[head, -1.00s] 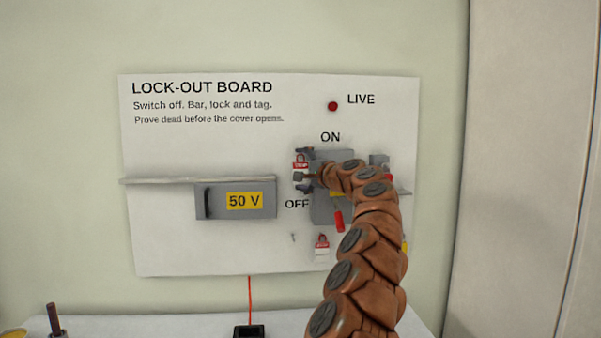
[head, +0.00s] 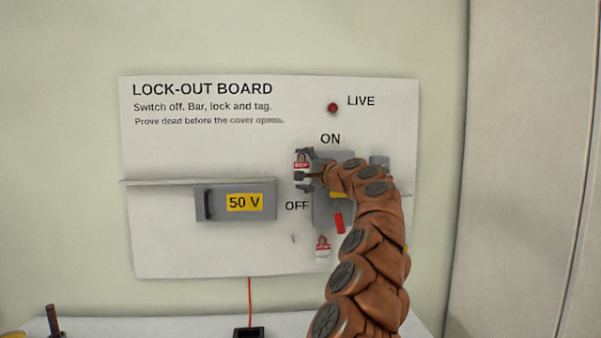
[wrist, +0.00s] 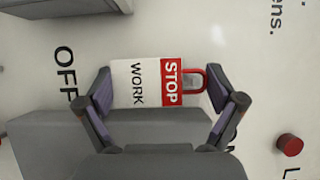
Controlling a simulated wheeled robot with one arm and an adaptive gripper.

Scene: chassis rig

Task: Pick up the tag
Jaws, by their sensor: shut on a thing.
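The tag (wrist: 147,84) is a white card with a red band reading "STOP" and "WORK" and a red loop at one end. In the wrist view it sits between the two fingers of my gripper (wrist: 160,92), one finger at the card end and one at the loop end. My gripper is shut on it. In the head view the tag (head: 301,160) shows small at my gripper (head: 304,171), in front of the board left of the grey switch box. A similar red and white tag (head: 322,246) shows lower on the board.
The lock-out board (head: 200,155) has a ledge and a grey 50 V cover (head: 243,202) on the left. A red lamp (head: 332,108) sits beside "LIVE". A red handle (head: 339,222) shows below the switch box, which my arm partly hides.

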